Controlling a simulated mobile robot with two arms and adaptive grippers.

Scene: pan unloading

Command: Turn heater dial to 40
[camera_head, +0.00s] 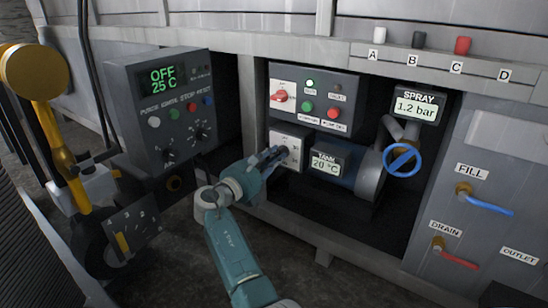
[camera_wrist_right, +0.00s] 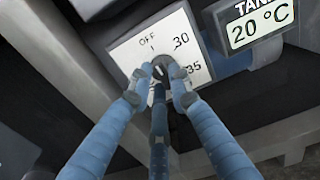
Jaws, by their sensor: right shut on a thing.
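The heater dial (camera_wrist_right: 164,68) is a dark round knob on a white plate (camera_wrist_right: 127,50) with the labels OFF, 30 and 35; its lower labels are hidden behind my fingers. A light mark shows on the knob, but I cannot tell exactly which label it points at. My right gripper (camera_wrist_right: 163,75) is shut on the dial, with blue fingers around it. In the head view the right gripper (camera_head: 283,153) reaches the white plate (camera_head: 290,135) and covers most of the dial. The tank display (camera_head: 327,163) reads 20 °C. My left gripper is not in view.
A switch panel (camera_head: 345,90) with a red rotary switch sits above the dial. A grey control box (camera_head: 125,75) reading OFF 25 C stands left. A blue valve wheel (camera_head: 402,160) and a spray display (camera_head: 416,107) reading 1.2 bar are to the right.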

